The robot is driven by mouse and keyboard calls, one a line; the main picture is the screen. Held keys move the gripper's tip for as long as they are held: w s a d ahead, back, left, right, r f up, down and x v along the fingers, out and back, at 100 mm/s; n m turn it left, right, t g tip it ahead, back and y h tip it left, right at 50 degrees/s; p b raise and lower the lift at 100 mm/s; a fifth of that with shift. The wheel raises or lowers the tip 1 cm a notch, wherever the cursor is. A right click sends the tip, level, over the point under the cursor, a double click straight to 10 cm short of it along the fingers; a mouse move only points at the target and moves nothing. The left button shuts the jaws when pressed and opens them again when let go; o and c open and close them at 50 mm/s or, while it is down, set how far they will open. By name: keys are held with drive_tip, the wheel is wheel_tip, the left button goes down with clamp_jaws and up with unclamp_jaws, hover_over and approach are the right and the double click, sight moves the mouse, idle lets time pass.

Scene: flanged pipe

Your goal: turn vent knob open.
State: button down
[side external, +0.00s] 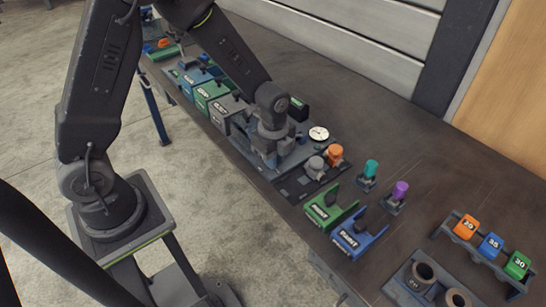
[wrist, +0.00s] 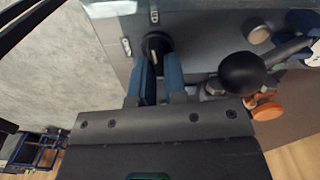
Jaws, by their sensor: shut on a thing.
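My gripper (wrist: 157,68) points down at a grey panel (wrist: 205,42). Its two blue fingers are closed on a small black knob, which looks like the vent knob (wrist: 155,42); only its far part shows between the fingertips. The knob's turn angle cannot be read. In the side external view my gripper (side external: 268,155) is low over the grey panel (side external: 298,155), and the arm hides the knob.
A black ball-shaped part (wrist: 242,72) and an orange knob (wrist: 266,108) stand close right of my fingers. A round gauge (side external: 319,133) and a grey knob (side external: 315,167) are near. Coloured boxes (side external: 211,92) line the bench at left; green and blue holders (side external: 330,207) stand at right.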

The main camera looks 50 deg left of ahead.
drive_tip(key=n, duration=0.6)
drive_tip(key=shift+w+a, duration=0.15)
drive_tip(key=shift+w, duration=0.25)
drive_tip(key=n, duration=0.6)
drive_tip(key=shift+w+a, duration=0.2)
drive_tip(key=shift+a, duration=0.1)
drive_tip(key=c, duration=1.2)
unclamp_jaws()
drive_tip(key=shift+o, duration=0.2)
drive_tip(key=shift+w, duration=0.1)
